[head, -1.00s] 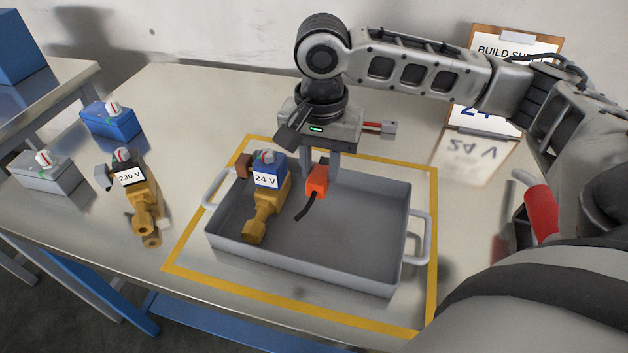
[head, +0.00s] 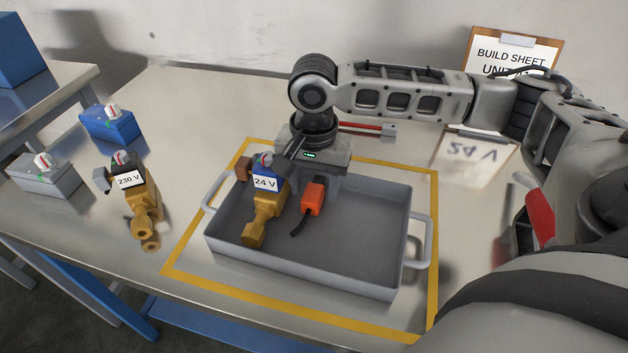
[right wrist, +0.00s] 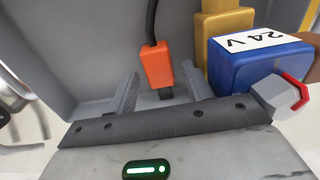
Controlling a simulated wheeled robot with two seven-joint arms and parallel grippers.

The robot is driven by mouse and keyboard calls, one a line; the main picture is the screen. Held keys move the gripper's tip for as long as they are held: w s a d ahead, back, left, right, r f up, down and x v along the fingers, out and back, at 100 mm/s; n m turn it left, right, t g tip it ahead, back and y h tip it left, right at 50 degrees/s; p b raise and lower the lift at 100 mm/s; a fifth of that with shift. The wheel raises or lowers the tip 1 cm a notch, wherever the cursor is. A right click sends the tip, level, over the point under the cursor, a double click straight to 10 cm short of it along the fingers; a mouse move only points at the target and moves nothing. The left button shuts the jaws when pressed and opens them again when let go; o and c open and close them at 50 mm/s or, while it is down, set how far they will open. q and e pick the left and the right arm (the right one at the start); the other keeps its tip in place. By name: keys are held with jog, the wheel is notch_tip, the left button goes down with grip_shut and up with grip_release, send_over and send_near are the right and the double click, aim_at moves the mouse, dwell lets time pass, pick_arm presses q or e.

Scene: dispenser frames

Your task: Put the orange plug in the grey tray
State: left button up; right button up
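The orange plug (head: 312,198) with its short black cord is inside the grey tray (head: 345,268), low near the back wall. It also shows in the right wrist view (right wrist: 157,66), between the fingertips. My right gripper (head: 312,187) points down into the tray around the plug. Its fingers (right wrist: 150,82) stand apart, with a narrow gap showing beside the plug on the left. The plug's contact with the tray floor is hard to see. My left gripper is not in view.
A brass valve with a blue 24 V head (head: 266,200) lies in the tray, close left of the plug. A 230 V valve (head: 136,190), a blue box (head: 108,125) and a grey box (head: 45,178) stand left. A red-handled tool (head: 370,128) lies behind the tray.

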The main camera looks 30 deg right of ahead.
aim_at(314, 190)
notch_tip(314, 190, up, 12)
jog(key=p, duration=0.1)
jog(key=shift+r, duration=0.15)
dwell(0.5)
dwell(0.4)
